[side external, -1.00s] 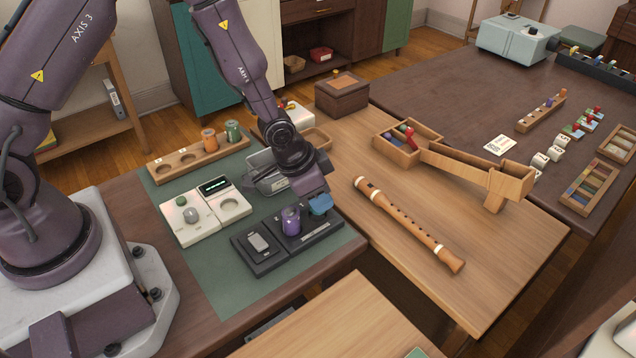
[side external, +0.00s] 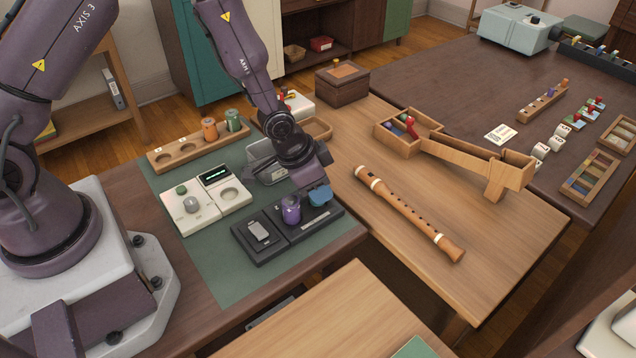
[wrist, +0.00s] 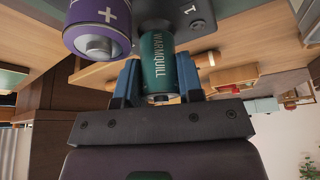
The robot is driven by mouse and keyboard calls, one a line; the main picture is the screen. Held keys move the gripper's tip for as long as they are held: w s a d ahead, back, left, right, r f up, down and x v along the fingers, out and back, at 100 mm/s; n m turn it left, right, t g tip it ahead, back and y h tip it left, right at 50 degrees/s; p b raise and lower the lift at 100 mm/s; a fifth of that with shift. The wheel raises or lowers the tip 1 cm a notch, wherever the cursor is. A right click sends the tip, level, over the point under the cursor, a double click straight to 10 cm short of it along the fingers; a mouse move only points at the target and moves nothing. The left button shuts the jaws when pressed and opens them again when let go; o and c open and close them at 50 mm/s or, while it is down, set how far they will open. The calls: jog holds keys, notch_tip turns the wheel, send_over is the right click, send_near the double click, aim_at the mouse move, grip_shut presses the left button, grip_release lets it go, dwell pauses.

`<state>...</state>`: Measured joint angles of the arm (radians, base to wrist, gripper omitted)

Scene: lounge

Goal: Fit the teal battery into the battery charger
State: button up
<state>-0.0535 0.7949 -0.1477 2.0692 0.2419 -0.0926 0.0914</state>
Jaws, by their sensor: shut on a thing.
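The black battery charger (side external: 268,249) lies on the green mat. A purple battery (side external: 291,211) stands in it, its plus-marked end facing the camera in the wrist view (wrist: 98,28). My gripper (side external: 320,196) points down over the charger's right part, just right of the purple battery. In the wrist view, the blue fingers (wrist: 158,84) are shut around the teal battery (wrist: 165,66), marked WARMQUILL. Its far end meets the dark charger body; whether it is fully seated is hidden. The fingers hide the teal battery in the side view.
A white device (side external: 190,207) with a round recess stands left of the charger. A wooden rack (side external: 175,159) behind it holds orange and green cylinders. A recorder (side external: 410,215) lies on the wooden table to the right. A grey tray (side external: 262,172) stands behind my gripper.

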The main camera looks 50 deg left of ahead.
jog(key=shift+f, duration=0.8)
jog(key=o, duration=1)
jog(key=shift+o, duration=0.2)
jog(key=v, duration=0.7)
jog(key=shift+r, duration=0.2)
jog(key=shift+s, duration=0.1)
jog(key=s, duration=0.1)
jog(key=s+g, duration=0.1)
jog(key=s+a, duration=0.1)
jog(key=shift+s+f+n+g+y, duration=0.1)
jog(key=shift+f+n+g+y, duration=0.2)
jog(key=shift+f+g, duration=0.1)
jog(key=s+a+r+n+t, duration=0.1)
jog(key=s+r, duration=0.4)
jog(key=r, duration=0.3)
jog(key=s+a+r+n+t, duration=0.1)
jog(key=s+r, duration=0.4)
jog(key=r, duration=0.4)
jog(key=s+a+r+n+t+y, duration=0.1)
jog(key=s+r, duration=0.3)
jog(key=r, duration=0.5)
jog(key=shift+s+n, duration=0.3)
jog(key=shift+s, duration=0.1)
